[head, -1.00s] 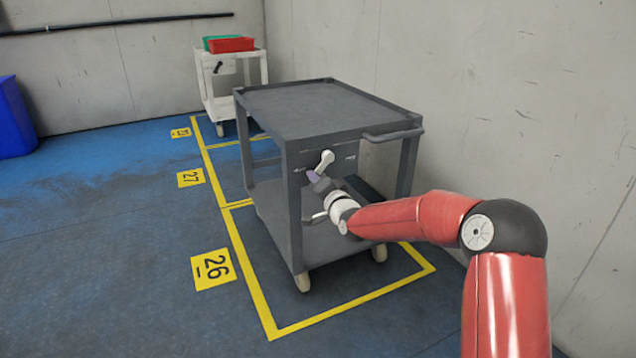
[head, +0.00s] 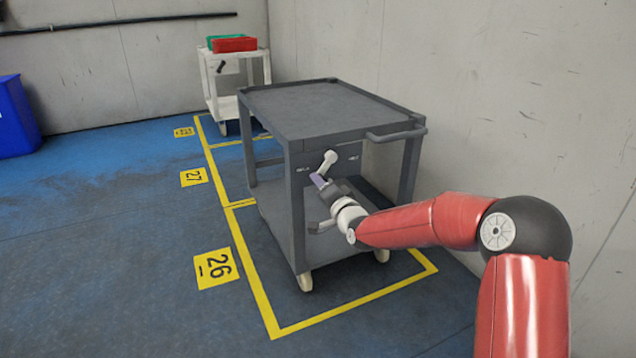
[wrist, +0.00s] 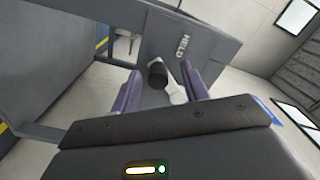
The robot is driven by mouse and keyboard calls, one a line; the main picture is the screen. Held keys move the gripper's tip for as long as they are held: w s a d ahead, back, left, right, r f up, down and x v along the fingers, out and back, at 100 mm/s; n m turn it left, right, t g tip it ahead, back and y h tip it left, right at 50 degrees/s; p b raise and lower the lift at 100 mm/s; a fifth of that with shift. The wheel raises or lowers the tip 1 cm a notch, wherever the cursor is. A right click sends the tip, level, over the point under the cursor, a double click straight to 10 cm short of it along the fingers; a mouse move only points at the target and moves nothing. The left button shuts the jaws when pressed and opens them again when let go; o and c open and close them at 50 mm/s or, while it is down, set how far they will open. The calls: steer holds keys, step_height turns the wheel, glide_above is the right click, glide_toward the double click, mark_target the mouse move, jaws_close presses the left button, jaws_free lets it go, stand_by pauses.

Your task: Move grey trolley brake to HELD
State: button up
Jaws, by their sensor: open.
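The grey trolley (head: 330,108) stands in the marked bay by the right wall. Its front panel carries a pale brake lever (head: 328,161) that slants down to the left, with small labels on either side. My gripper (head: 319,181) is at the panel, just below the lever. In the wrist view my gripper (wrist: 160,86) is open, purple fingers apart, with the lever's dark knob (wrist: 157,75) and pale shaft between them. I cannot tell whether a finger touches the lever.
A white trolley (head: 212,85) with a red bin (head: 234,44) and green bin stands behind. A wall (head: 520,110) is close on the right. A push handle (head: 397,134) juts from the grey trolley's front. Blue floor (head: 110,250) is free at left.

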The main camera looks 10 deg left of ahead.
steer(key=shift+v, duration=2.35)
steer(key=s+d+r+n+g+h+p, duration=0.45)
steer(key=s+d+r+h+p, duration=0.4)
steer(key=s+d, duration=0.7)
steer(key=s+d+r+g+p, duration=0.1)
steer(key=s+d+r, duration=0.1)
steer(key=s, duration=0.6)
steer(key=s+d+r+g+h+p, duration=0.1)
steer(key=s+d+r+g, duration=0.1)
steer(key=s, duration=0.6)
steer(key=s+d+r+g+p, duration=0.1)
steer(key=s+d, duration=0.3)
steer(key=s, duration=0.5)
steer(key=shift+d+r+g, duration=0.25)
steer(key=shift+r+g, duration=0.2)
steer(key=shift+r, duration=0.05)
